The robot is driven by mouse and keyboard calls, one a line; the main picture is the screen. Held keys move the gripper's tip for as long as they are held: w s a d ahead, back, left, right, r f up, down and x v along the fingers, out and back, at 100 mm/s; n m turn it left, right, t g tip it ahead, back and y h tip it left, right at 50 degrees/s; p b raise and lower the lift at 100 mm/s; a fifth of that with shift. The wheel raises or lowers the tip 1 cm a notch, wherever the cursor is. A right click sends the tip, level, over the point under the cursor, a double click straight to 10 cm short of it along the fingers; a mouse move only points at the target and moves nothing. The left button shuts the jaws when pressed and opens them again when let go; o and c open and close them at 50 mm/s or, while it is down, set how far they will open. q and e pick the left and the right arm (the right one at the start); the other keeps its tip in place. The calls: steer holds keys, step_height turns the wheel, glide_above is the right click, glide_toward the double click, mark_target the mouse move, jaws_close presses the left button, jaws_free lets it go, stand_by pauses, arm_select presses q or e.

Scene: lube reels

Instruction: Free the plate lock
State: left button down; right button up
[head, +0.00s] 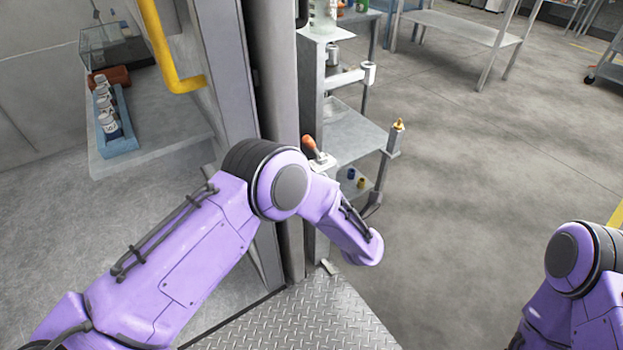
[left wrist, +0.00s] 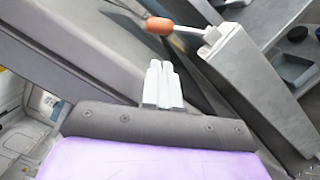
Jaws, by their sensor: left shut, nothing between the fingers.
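A lever with an orange handle (head: 311,145), which looks like the plate lock, stands at the grey shelf unit's near corner, just beyond my left arm. In the left wrist view its orange handle (left wrist: 159,26) points left, and a pale rod joins it to a white base (left wrist: 222,36) on a grey post. My left gripper (left wrist: 165,64) is shut and empty. Its pale fingertips lie below the handle in that picture, with a visible gap. In the head view my left forearm hides the left gripper. My right arm shows at the lower right, but its gripper is out of view.
A tall grey column (head: 280,90) stands directly beside my left arm. The shelf unit (head: 365,135) holds small items and has a brass-tipped post (head: 398,125). A blue tray (head: 116,130) with white containers sits on the left bench. Open floor (head: 480,180) lies to the right.

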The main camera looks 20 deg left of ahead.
mark_target(314, 149)
arm_select(q)
steer(key=shift+d+r+n, duration=0.1)
steer(key=shift+r+n, duration=0.15)
steer(key=shift+n, duration=0.05)
steer(key=f+x, duration=0.1)
steer(key=x, duration=0.9)
steer(key=shift+r, duration=0.5)
